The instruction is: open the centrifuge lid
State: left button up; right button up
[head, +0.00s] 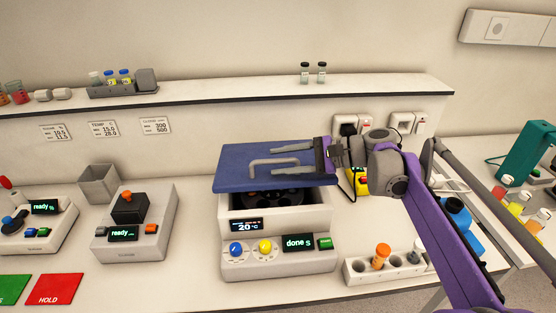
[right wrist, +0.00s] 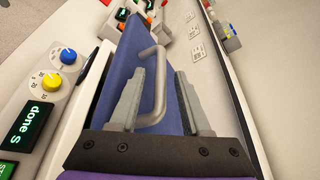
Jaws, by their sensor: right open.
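The centrifuge (head: 276,262) stands on the bench, its display reading "done S". Its blue lid (head: 236,168) sits above the body, and a dark opening with part of the rotor (head: 275,197) shows below the lid's front edge. A grey bar handle (head: 262,161) is on top of the lid. My right gripper (head: 282,160) is open at the handle, with fingers pointing left. In the right wrist view the handle (right wrist: 158,85) lies between the two spread fingers, and the lid (right wrist: 125,60) is beyond. My left gripper is out of view.
A tube rack (head: 358,272) with an orange-capped vial stands right of the centrifuge. A grey device (head: 135,230) stands to its left. A wall shelf (head: 220,93) runs behind, with two vials above the lid. The bench between the grey device and centrifuge is clear.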

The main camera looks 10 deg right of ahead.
jog(key=shift+w+a+f, duration=0.15)
jog(key=shift+a+f, duration=0.05)
jog(key=shift+a, duration=0.35)
grip_shut()
dwell(1.1)
